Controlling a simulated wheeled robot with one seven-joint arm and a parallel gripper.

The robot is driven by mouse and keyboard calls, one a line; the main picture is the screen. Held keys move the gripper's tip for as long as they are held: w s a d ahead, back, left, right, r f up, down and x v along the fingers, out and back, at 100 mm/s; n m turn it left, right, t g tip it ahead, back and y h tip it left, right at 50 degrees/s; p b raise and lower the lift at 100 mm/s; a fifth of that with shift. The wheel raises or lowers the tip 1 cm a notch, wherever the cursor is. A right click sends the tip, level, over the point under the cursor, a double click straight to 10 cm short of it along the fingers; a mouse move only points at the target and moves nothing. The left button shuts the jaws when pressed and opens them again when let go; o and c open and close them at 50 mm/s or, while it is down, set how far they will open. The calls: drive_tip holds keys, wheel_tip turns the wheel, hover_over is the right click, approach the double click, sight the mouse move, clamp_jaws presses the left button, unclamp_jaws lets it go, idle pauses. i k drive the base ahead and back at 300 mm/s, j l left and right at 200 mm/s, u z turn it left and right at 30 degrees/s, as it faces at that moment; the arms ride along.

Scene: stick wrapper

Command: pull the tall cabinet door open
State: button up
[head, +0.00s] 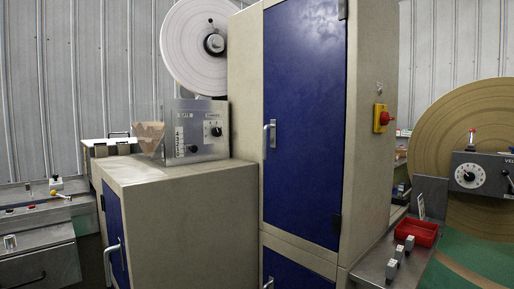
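The tall cabinet (371,155) stands in the middle of the head view, with a beige body. Its blue door (306,110) fills most of the front face and looks shut. A metal bar handle (270,134) is on the left edge of the door, about halfway up. Dark hinges (337,226) show on the door's right edge. My gripper is not in view, and nothing touches the handle.
A lower beige cabinet (185,180) with its own blue door (115,235) and handle (110,262) stands to the left. A control box (196,130) sits on it. At right, a metal ledge (375,268) holds a red tray (416,232). Another blue door (300,272) is below the tall one.

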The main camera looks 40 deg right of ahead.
sight(306, 41)
drive_tip(key=i+j+z, duration=0.25)
drive_tip(key=i+j, duration=0.15)
drive_tip(key=i+j+z, duration=0.25)
drive_tip(key=i+j, duration=0.3)
